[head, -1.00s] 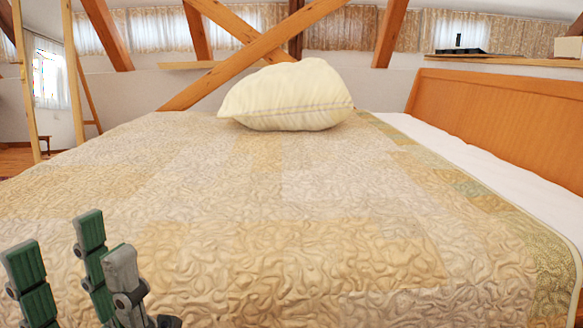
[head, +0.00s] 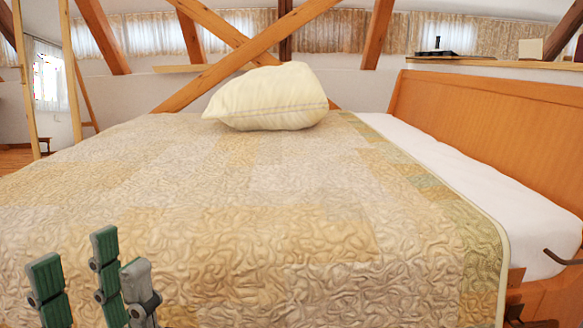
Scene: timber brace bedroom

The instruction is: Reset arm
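My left gripper (head: 93,268) shows at the lower left of the head view. Its grey and green fingers point up and are spread apart, with nothing between them. It is in front of the near left part of the quilted bed. The lower part of this gripper is cut off by the picture's bottom edge. My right gripper is not in view.
A bed with a beige patchwork quilt (head: 250,210) fills the middle. A cream pillow (head: 268,97) lies at its far end. White bedding (head: 470,180) and a wooden headboard (head: 490,120) are on the right. Timber braces (head: 235,58) cross behind.

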